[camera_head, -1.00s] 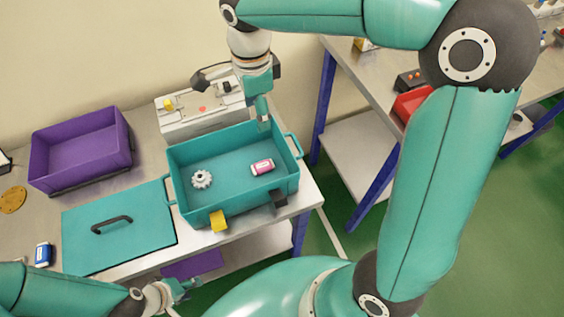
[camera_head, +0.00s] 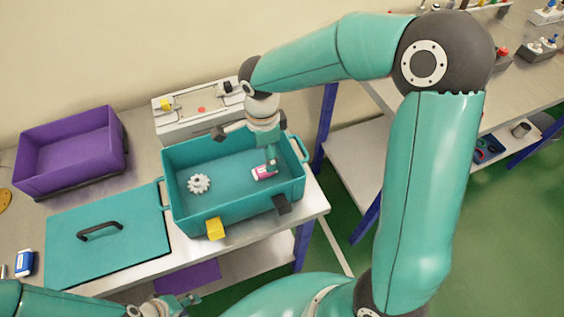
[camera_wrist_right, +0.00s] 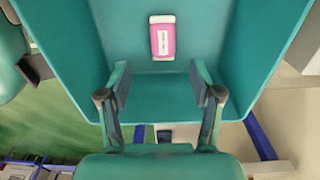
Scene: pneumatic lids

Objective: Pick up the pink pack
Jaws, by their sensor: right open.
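The pink pack (camera_head: 260,174) with a white end and label lies on the floor of the teal crate (camera_head: 183,222), right of a white gear (camera_head: 199,183). In the right wrist view the pink pack (camera_wrist_right: 162,40) lies ahead of the fingertips, roughly centred between them. My right gripper (camera_head: 271,168) is inside the crate above the pack and partly covers it. Its fingers (camera_wrist_right: 159,72) are apart with nothing between them. My left gripper (camera_head: 186,300) is low at the bottom edge, outside the crate; its jaws are too small to read.
The teal lid with a black handle (camera_head: 100,232) lies left of the crate. A purple bin (camera_head: 70,150) stands further left. A white control box (camera_head: 196,108) is behind the crate. Yellow (camera_head: 215,229) and black (camera_head: 282,204) blocks are at the crate's front. Crate walls surround my right gripper.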

